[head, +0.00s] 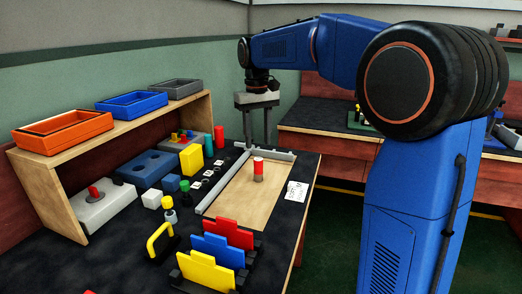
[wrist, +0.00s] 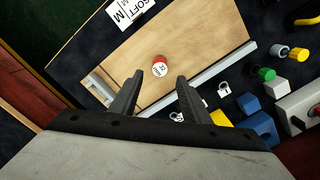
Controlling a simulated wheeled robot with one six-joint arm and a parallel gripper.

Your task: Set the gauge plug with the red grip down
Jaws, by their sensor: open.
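The gauge plug with the red grip (head: 258,170) stands upright on the bare wooden board (head: 232,195), apart from the grey rails. It has a pale band and a light top. In the wrist view the plug (wrist: 160,67) shows from above, with a white label on its top. My gripper (head: 257,140) is open and empty, above the far end of the board and behind the plug. In the wrist view the plug lies beyond the open fingertips (wrist: 160,80), with nothing between the fingers touching it.
Grey rails (head: 225,182) edge the board. A white card (head: 297,190) lies at its right. Red, blue and yellow stands (head: 220,250) are in front. Left are a blue block (head: 147,167), small plugs and a shelf (head: 125,130) with trays.

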